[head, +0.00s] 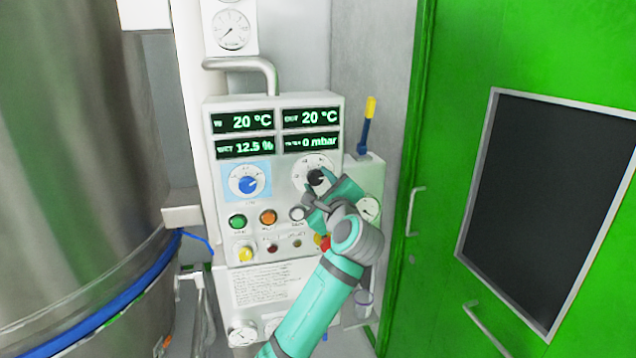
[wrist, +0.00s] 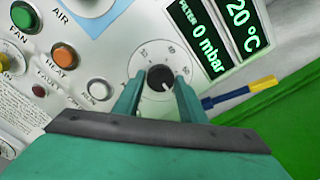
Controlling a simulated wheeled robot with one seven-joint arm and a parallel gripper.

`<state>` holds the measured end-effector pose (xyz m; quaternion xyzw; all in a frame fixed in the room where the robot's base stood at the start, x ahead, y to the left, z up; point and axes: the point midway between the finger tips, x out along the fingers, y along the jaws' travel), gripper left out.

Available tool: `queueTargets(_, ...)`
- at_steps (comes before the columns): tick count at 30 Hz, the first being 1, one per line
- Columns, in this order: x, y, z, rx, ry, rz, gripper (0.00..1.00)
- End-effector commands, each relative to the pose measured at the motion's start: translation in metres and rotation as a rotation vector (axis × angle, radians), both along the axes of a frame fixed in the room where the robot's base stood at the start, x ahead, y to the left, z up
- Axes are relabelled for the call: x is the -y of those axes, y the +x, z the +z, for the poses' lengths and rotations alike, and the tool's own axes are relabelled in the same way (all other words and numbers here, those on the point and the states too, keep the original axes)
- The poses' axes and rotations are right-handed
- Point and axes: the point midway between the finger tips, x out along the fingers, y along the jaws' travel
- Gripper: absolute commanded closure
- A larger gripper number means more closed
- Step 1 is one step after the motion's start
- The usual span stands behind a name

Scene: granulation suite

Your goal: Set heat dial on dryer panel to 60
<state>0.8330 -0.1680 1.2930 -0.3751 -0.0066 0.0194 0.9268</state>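The heat dial is a black round knob (head: 317,177) on a white numbered scale, at the upper right of the dryer panel (head: 222,165) in the head view. My gripper (head: 320,188) is at the dial. In the wrist view its two teal fingers (wrist: 158,88) stand apart on either side of the knob, with a visible gap to it on both sides. Part of the lower scale is hidden behind the fingers.
A blue dial (head: 247,184) sits left of the heat dial. Green (head: 238,221), orange (head: 268,216) and white (head: 298,213) buttons lie below. Displays above read 20 °C, 20 °C, 12.5 % and 0 mbar. A steel vessel (head: 75,180) stands left, a green door (head: 450,130) right.

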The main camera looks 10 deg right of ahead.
Motion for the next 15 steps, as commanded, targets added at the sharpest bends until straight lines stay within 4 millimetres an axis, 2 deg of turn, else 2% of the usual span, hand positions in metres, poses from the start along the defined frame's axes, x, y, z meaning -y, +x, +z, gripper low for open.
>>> queueTargets(10, -0.003, 0.0, 0.0, 0.002, -0.001, 0.004, 0.47)
queueTargets(15, -0.002, -0.011, 0.001, 0.002, -0.001, 0.004, 0.47)
